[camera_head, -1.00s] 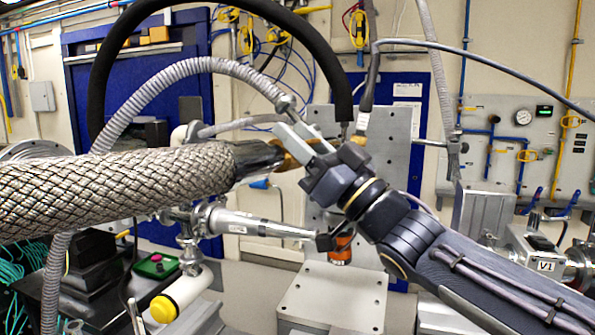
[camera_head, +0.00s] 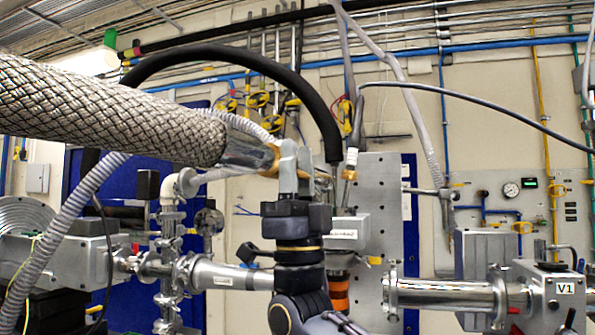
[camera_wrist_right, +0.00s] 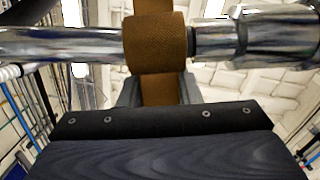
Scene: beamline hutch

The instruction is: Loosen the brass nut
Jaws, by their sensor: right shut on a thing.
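The brass nut (camera_head: 271,158) sits at the end of a thick braided hose (camera_head: 110,118), on a shiny metal collar. In the right wrist view the nut (camera_wrist_right: 155,42) is a knurled brown-gold ring around a chrome pipe, with a brass part running down from it between my fingers. My right gripper (camera_head: 296,156) comes up from below, fingers upright, shut on the nut. Its fingers (camera_wrist_right: 158,92) show on both sides of the brass part in the wrist view. They partly hide the nut in the head view. My left gripper is not in view.
A black hose (camera_head: 240,55) arches behind the nut. A grey perforated plate (camera_head: 375,205) stands behind my right gripper. Steel beam pipes (camera_head: 445,294) run at both sides, with a box marked V1 (camera_head: 553,300) at right. A gauge panel (camera_head: 515,215) is on the wall.

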